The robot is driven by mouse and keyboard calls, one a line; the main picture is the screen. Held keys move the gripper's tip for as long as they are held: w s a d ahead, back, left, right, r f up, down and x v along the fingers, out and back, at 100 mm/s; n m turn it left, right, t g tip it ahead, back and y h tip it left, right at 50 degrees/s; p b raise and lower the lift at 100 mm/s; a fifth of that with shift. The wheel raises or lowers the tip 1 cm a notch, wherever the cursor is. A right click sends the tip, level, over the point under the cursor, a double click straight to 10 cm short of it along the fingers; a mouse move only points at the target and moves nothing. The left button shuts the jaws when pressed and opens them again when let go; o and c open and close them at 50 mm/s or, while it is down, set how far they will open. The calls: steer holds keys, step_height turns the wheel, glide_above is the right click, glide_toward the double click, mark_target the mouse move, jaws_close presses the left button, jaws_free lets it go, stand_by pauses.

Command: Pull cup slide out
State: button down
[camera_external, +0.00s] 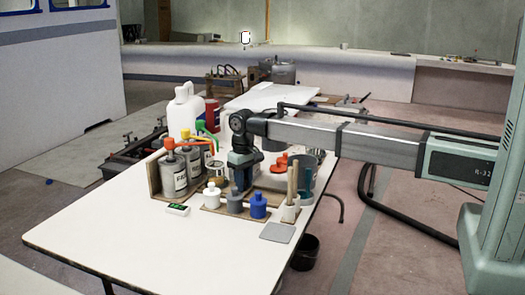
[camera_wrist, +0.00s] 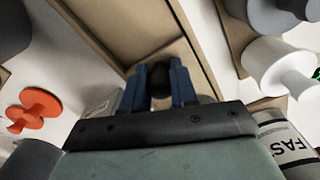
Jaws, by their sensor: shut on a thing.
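My gripper (camera_wrist: 157,70) has its two blue fingers shut on a dark round knob (camera_wrist: 160,80). The knob sits at the end of a tan wooden piece (camera_wrist: 180,50), which looks like the cup slide, between raised wooden edges. In the external view my gripper (camera_external: 243,181) points down among the bottles and cups on the white table. The knob is hidden there behind the gripper. I cannot tell how far the slide is out.
Grey bottles with coloured pumps (camera_external: 172,178) stand left of my gripper. White, grey and blue small bottles (camera_external: 258,206) stand in front on a board. An orange-red object (camera_external: 279,163) lies right of it. The table's (camera_external: 140,240) front left is clear.

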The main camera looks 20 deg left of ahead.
stand_by(0.3)
steer(key=d, duration=0.4)
steer(key=shift+d, duration=0.25)
steer(key=shift+a, duration=0.15)
steer(key=c, duration=0.9)
jaws_free()
steer(key=shift+r, duration=0.1)
step_height(320, 180, up, 14)
steer(key=shift+f, duration=0.15)
